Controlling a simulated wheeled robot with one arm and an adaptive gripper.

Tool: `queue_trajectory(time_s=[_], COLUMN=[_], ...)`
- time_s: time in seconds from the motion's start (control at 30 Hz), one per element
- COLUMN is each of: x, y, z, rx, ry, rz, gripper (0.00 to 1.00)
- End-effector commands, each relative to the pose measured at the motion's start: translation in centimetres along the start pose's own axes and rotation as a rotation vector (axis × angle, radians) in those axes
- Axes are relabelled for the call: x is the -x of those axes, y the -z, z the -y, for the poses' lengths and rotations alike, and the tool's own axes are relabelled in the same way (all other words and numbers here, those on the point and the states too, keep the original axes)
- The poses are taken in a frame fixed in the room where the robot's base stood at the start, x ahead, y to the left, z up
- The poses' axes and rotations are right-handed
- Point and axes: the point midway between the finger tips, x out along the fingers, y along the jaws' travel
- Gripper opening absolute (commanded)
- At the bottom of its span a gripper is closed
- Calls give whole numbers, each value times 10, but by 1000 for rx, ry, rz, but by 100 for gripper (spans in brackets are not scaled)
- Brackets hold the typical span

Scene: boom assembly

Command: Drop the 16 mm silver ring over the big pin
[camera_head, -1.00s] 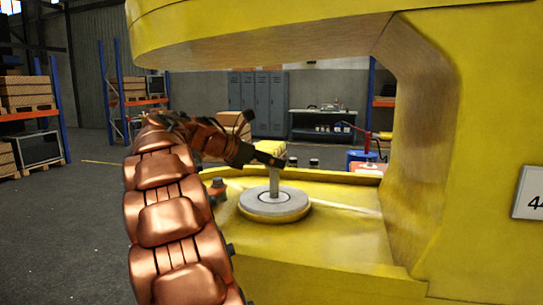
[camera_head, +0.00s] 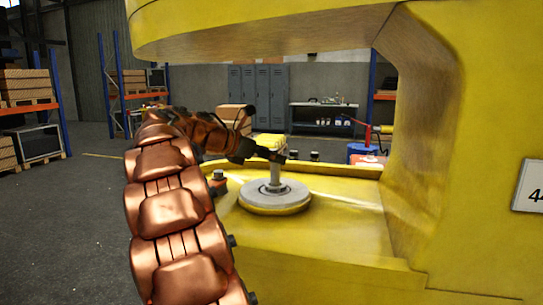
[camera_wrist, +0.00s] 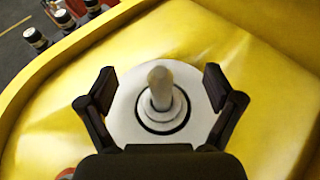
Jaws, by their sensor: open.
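The big pin (camera_wrist: 160,88) stands upright in the middle of a pale round disc (camera_wrist: 126,115) in the wrist view. A pale silver ring (camera_wrist: 162,119) lies around the pin's foot, inside a dark circular gap. In the head view the pin (camera_head: 275,172) rises from the disc (camera_head: 262,204), with my gripper (camera_head: 272,154) at its top. My gripper (camera_wrist: 160,80) is open in the wrist view, one finger on each side of the pin and apart from it. Nothing is held between the fingers.
The disc sits on a yellow machine bed (camera_head: 335,225) with a raised rim. A yellow overhang (camera_head: 260,35) is above, and a thick yellow wall (camera_head: 430,130) stands on the right. Several dark-topped posts (camera_wrist: 63,18) stand beyond the rim.

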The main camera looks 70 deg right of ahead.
Motion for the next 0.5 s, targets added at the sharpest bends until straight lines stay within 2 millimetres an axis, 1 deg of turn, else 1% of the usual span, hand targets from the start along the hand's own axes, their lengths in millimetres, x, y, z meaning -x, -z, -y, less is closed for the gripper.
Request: queue_trajectory(time_s=[0.17,0.27,0.37,0.5], x=[0,5,16,42], y=[0,0,0,-1], z=[0,0,-1,-2], rx=[0,0,-1,-2], ry=[0,-1,-3,-5], rz=[-1,0,1,2], gripper=[91,91,91,91])
